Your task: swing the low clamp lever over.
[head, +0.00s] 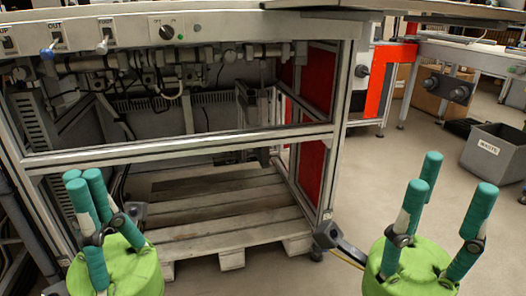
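Small toggle levers sit on the machine's front panel at the upper left in the head view. Which one is the low clamp lever I cannot tell. My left gripper (88,180), green with teal fingers, is at the lower left, below the panel and apart from the levers. Its fingertips lie close together in the picture, and its opening is unclear. My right gripper (447,180) is at the lower right with fingers spread and empty, away from the machine.
A round black knob (167,32) is on the panel. Below, the frame bar (180,152) crosses an open bay with a wooden pallet (215,205) on the floor. A grey bin (488,150) stands at the right. Bare floor lies between frame and bin.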

